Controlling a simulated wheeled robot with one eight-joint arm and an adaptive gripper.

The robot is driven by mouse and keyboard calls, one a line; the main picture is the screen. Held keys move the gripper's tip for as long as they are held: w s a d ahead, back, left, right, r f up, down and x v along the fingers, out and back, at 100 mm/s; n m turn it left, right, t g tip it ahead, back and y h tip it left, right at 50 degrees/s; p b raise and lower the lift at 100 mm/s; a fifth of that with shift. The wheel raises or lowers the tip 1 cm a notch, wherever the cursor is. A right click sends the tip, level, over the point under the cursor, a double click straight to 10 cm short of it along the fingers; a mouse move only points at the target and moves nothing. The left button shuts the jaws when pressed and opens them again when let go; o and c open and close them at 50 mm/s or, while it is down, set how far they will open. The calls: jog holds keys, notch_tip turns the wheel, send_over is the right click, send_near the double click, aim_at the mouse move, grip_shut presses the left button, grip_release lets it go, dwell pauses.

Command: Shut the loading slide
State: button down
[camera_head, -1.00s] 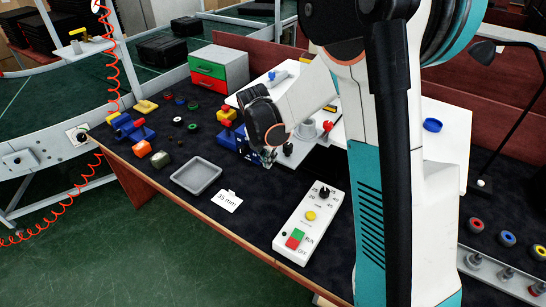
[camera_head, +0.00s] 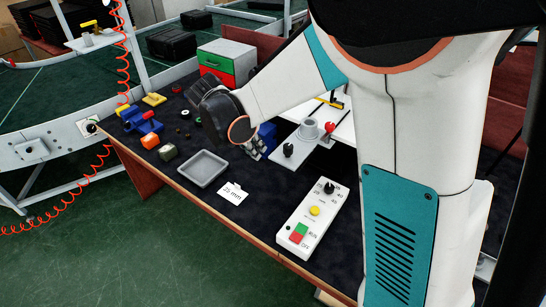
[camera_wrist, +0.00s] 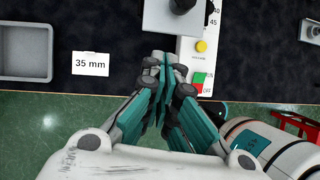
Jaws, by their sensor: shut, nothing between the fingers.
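A pale flat plate with a black knob, which looks like the loading slide (camera_head: 307,160), juts from the white machine at the middle of the bench. In the head view the black knob (camera_head: 288,150) stands upright near its front left end. In the wrist view the plate (camera_wrist: 160,20) and part of its knob (camera_wrist: 182,4) show at the top edge. My gripper (camera_head: 258,153) is just left of the knob, apart from it. In the wrist view my gripper (camera_wrist: 160,62) has its fingers together, empty, just below the plate's edge. My arm hides part of the machine.
A control box (camera_head: 314,222) with a dial, yellow button and green and red switch stands in front. A grey tray (camera_head: 203,168) and a "35 mm" card (camera_head: 232,193) lie to the left. A drawer unit (camera_head: 226,62) and coloured parts (camera_head: 143,122) are further back.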

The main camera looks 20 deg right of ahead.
aim_at(305, 128)
jog(key=s+a+m+t+h+b, duration=0.1)
jog(key=s+a+m+h, duration=0.1)
jog(key=a+h, duration=0.15)
jog(key=b+x, duration=0.1)
jog(key=x, duration=0.3)
jog(key=b+x, duration=0.1)
jog(key=x, duration=0.2)
jog(key=r+b+x, duration=0.1)
jog(key=x, duration=0.3)
jog(key=shift+w+d+f+b, duration=0.3)
jog(key=shift+w+d+b, duration=0.15)
jog(key=shift+d, duration=0.1)
jog(key=shift+w+d+r, duration=0.1)
jog(key=shift+w+d, duration=0.15)
jog(key=shift+d, duration=0.35)
jog(key=shift+w+d, duration=0.1)
jog(key=shift+w+d, duration=0.15)
jog(key=shift+d, duration=0.1)
jog(key=w+d, duration=0.3)
jog(key=d, duration=0.1)
jog(key=w+d, duration=0.3)
jog(key=d, duration=0.2)
jog(key=w+d, duration=0.4)
jog(key=d, duration=0.1)
jog(key=shift+d, duration=0.25)
